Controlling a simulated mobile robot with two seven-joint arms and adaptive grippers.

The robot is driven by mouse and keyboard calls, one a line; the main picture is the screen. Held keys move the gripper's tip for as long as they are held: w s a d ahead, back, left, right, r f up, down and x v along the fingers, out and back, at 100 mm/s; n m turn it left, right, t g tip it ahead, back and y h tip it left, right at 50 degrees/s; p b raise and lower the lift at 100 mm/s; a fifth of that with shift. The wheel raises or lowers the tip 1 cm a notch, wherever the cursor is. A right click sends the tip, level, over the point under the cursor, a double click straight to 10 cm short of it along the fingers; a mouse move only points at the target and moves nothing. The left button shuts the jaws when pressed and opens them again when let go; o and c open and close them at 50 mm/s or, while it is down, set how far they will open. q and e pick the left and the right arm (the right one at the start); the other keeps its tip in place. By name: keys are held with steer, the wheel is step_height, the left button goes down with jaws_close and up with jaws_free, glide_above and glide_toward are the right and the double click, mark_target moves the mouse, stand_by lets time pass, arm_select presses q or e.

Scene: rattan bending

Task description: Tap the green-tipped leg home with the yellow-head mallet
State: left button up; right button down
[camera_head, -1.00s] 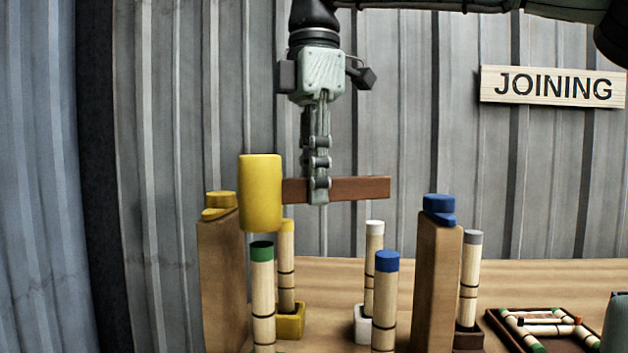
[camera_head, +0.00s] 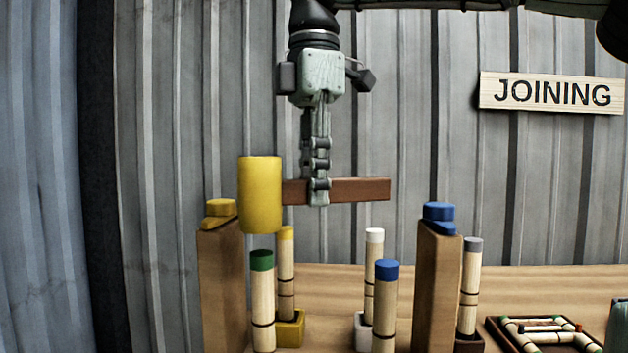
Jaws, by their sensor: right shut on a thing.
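The yellow-head mallet (camera_head: 260,195) hangs level, its head at the left and its brown handle (camera_head: 358,190) reaching right. My right gripper (camera_head: 319,192) points down and is shut on that handle. The green-tipped leg (camera_head: 262,300) stands upright, a pale rattan stick with a green cap (camera_head: 262,260) and dark bands. The mallet head shows above the green cap, with a small gap between them. The foot of this leg is cut off by the bottom edge. My left gripper is not in view.
A yellow-tipped leg (camera_head: 286,260), a white-tipped leg (camera_head: 374,262), a blue-tipped leg (camera_head: 386,310) and a grey-tipped leg (camera_head: 471,275) stand nearby. Wooden posts with yellow (camera_head: 220,275) and blue (camera_head: 437,285) tops flank them. A dark tray (camera_head: 540,347) of rattan pieces lies at right.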

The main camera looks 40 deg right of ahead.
step_height(320, 180, down, 4)
steer(key=b, duration=0.2)
steer(key=shift+r+b, duration=0.1)
steer(key=shift+b, duration=0.3)
steer(key=shift+r, duration=0.2)
steer(key=shift+p, duration=0.3)
step_height(320, 180, up, 3)
steer(key=shift+f+p, duration=0.2)
steer(key=shift+p, duration=1)
steer(key=shift+r, duration=0.5)
steer(key=shift+f, duration=0.15)
steer(key=shift+f, duration=0.25)
